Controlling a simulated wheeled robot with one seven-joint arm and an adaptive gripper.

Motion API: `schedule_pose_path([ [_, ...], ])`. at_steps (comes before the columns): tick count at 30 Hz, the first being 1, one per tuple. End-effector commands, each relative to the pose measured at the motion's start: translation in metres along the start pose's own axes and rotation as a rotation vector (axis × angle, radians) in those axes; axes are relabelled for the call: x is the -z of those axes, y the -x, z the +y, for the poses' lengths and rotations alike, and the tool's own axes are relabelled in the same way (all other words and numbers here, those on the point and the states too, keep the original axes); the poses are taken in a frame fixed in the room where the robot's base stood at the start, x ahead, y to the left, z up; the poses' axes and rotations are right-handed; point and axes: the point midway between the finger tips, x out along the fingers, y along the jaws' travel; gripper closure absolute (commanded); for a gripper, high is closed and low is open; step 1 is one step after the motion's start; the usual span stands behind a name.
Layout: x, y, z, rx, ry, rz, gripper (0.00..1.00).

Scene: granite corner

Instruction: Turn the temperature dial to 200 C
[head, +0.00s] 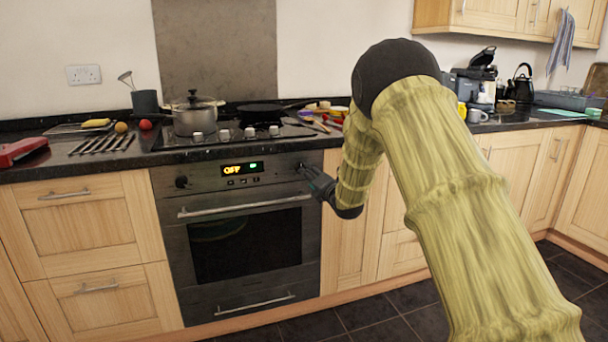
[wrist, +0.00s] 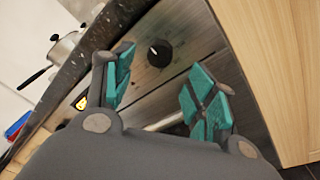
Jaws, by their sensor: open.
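The oven (head: 240,215) is a dark steel unit with a lit display (head: 242,168) that reads OFF. A round black dial (wrist: 159,53) sits on the steel panel in the wrist view, with a short white mark near its upper-left side. In the head view it is at the panel's right end, largely hidden by my gripper (head: 308,172). My gripper (wrist: 160,78) is open and empty, its teal-padded fingers spread on either side of the dial's line and apart from it. A second black dial (head: 181,182) is at the panel's left end.
The oven door handle (head: 245,206) runs below the panel. The hob above holds a steel pot (head: 194,115) and a dark pan (head: 262,110), with a row of hob knobs (head: 223,133) along its front. Wooden cabinets flank the oven. The floor in front is clear.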

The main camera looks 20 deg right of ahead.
Motion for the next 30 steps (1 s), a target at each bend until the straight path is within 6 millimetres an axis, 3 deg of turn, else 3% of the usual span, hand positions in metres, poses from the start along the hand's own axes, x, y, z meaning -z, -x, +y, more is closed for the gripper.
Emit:
schedule_pose_path([
  [6,0.001,-0.035,-0.001,-0.001,-0.001,0.000,0.44],
  [12,0.000,-0.054,-0.001,0.000,-0.001,-0.001,0.44],
  [25,0.000,-0.062,0.000,0.001,-0.002,0.000,0.44],
  [30,0.000,-0.062,0.000,0.001,-0.002,0.000,0.73],
])
